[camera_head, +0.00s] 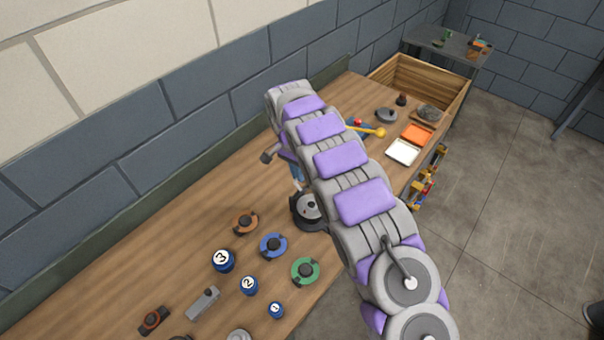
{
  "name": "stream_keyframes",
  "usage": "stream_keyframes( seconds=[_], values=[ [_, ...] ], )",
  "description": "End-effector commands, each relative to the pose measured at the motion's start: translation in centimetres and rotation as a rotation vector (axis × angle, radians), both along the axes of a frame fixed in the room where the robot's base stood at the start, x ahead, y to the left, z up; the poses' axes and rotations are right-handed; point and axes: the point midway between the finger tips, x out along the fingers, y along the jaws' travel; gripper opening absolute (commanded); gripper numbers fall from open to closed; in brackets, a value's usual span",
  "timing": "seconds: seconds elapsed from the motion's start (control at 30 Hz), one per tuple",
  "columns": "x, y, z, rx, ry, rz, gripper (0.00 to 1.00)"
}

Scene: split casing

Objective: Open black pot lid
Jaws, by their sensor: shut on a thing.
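The black pot (296,211) is a round dark vessel on the wooden table, partly covered by my arm. A grey disc, the black pot lid (310,206), shows within its dark rim, with a small dark spot near its middle. My gripper (297,186) points down at the pot's far edge, behind my arm. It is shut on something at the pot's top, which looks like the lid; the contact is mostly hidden. I cannot tell whether the lid is raised.
Blue numbered balls (224,260), coloured round knobs (274,245) and a grey block (203,303) stand at the front left. Beyond my arm are a dark lid-like disc (386,115), white tray (403,152), orange tray (416,134) and wooden crate (450,84). A wall runs behind.

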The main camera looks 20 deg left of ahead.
Motion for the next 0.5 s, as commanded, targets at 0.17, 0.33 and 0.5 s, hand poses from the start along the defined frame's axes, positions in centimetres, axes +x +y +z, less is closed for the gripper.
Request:
stream_keyframes(
  seconds=[0.17, 0.33, 0.5],
  values=[
    [-0.32, -0.02, -0.53, -0.002, 0.011, 0.004, 0.0],
    [-0.35, -0.05, -0.56, -0.003, 0.013, 0.004, 0.0],
    [-0.37, -0.09, -0.58, -0.005, 0.014, 0.004, 0.12]
  ],
)
